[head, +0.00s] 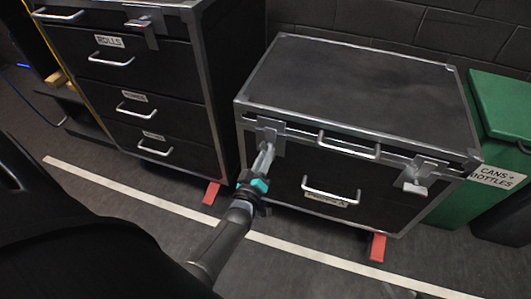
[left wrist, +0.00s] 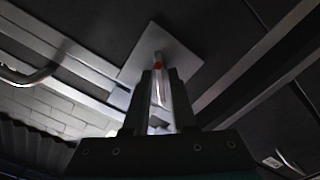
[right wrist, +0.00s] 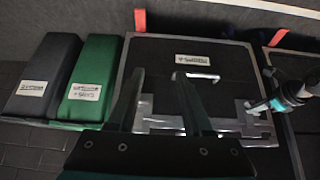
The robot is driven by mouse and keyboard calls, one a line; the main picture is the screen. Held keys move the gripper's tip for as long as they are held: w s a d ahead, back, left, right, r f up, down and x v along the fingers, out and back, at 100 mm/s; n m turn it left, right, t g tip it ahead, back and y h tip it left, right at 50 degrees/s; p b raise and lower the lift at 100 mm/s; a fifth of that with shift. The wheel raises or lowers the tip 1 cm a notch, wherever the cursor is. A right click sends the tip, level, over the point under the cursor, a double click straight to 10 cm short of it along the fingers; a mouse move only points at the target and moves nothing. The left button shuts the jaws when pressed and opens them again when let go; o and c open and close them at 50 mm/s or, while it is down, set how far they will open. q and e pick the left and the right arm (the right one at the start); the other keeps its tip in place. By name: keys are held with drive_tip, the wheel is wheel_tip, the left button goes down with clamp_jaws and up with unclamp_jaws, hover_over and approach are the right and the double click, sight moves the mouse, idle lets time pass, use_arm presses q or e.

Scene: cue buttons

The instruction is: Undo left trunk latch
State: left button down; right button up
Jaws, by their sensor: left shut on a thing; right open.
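The black trunk (head: 350,85) with metal edges stands against the wall, its lid down. Its left latch (head: 268,130) is a grey metal plate with a lever on the front. My left gripper (head: 264,160) is shut on that latch's lever; the left wrist view shows the lever (left wrist: 159,90), with a red mark, between the fingers (left wrist: 158,85). The right latch (head: 415,178) hangs at the trunk's front right. My right gripper (right wrist: 158,85) is open and empty in the right wrist view, with the trunk (right wrist: 160,55) beyond its fingers.
A black drawer cabinet (head: 190,75) stands left of the trunk. A green bin (head: 500,105) labelled for cans and bottles stands close on the right. Red feet (head: 377,247) stick out under the trunk. A white line (head: 130,190) crosses the open floor in front.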

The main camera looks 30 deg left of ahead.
use_arm(q)
drive_tip(key=m+p, duration=0.1)
drive_tip(key=m, duration=0.7)
use_arm(e)
drive_tip(key=shift+s+d+r+g+h, duration=0.2)
drive_tip(key=shift+s+d+g, duration=0.25)
drive_tip(key=shift+s+d, duration=0.15)
drive_tip(key=shift+s+d+r+g+h, duration=0.2)
drive_tip(key=shift+s+d+g, duration=0.25)
drive_tip(key=shift+s+d, duration=0.15)
drive_tip(key=shift+f, duration=0.15)
use_arm(q)
drive_tip(key=c, duration=1)
unclamp_jaws()
drive_tip(key=shift+o, duration=0.2)
use_arm(e)
drive_tip(key=shift+a, duration=0.1)
use_arm(q)
drive_tip(key=shift+s, duration=0.1)
